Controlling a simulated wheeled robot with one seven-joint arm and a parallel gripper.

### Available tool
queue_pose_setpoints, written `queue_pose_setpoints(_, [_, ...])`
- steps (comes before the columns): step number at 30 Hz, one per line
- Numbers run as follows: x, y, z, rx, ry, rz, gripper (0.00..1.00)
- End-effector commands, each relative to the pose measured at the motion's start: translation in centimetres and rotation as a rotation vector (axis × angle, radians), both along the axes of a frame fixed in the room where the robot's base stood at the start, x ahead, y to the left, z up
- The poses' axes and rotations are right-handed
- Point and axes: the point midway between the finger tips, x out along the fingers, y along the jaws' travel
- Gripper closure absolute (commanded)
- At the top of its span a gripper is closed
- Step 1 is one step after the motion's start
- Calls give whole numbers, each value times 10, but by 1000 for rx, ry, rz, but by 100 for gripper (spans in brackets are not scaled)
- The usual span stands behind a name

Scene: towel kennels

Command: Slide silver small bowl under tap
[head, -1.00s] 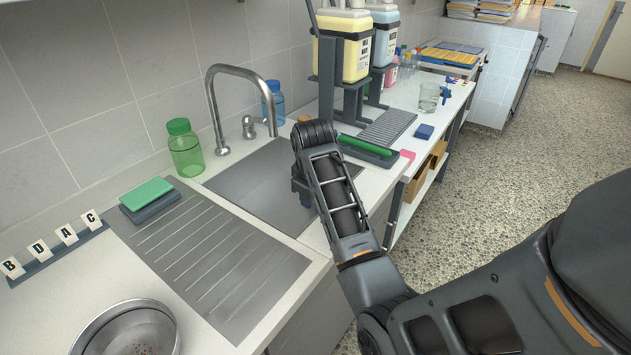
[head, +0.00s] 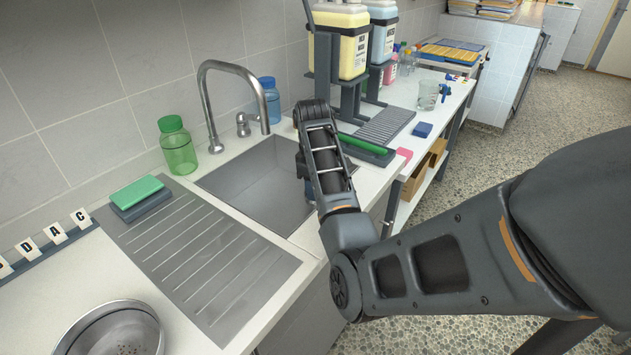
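The tap (head: 238,82) is a tall curved chrome spout at the back of the sink (head: 252,182). Its mouth hangs over the basin. A round silver metal bowl (head: 88,318) with what look like small holes in its bottom sits at the lower left, cut off by the picture edge. I cannot tell whether it is the small bowl; no other silver bowl shows. My gripper (head: 308,188) is at the right side of the sink, mostly hidden behind my forearm, far from the metal bowl. Its fingers and anything between them cannot be made out.
A ribbed drainboard (head: 205,258) lies left of the sink. A green sponge (head: 137,192) on a dark holder, a green bottle (head: 177,147) and letter tiles (head: 55,234) stand along the wall. Right of the sink are a dark tray (head: 367,150) and dispenser stands with jugs (head: 341,42).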

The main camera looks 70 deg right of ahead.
Motion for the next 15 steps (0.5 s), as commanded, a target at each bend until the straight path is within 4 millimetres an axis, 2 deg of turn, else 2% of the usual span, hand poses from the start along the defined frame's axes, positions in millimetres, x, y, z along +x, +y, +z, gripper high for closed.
queue_pose_setpoints(9, [-1,-3,-45,1,1,1,65])
queue_pose_setpoints(15, [-1,-4,-58,0,0,1,65])
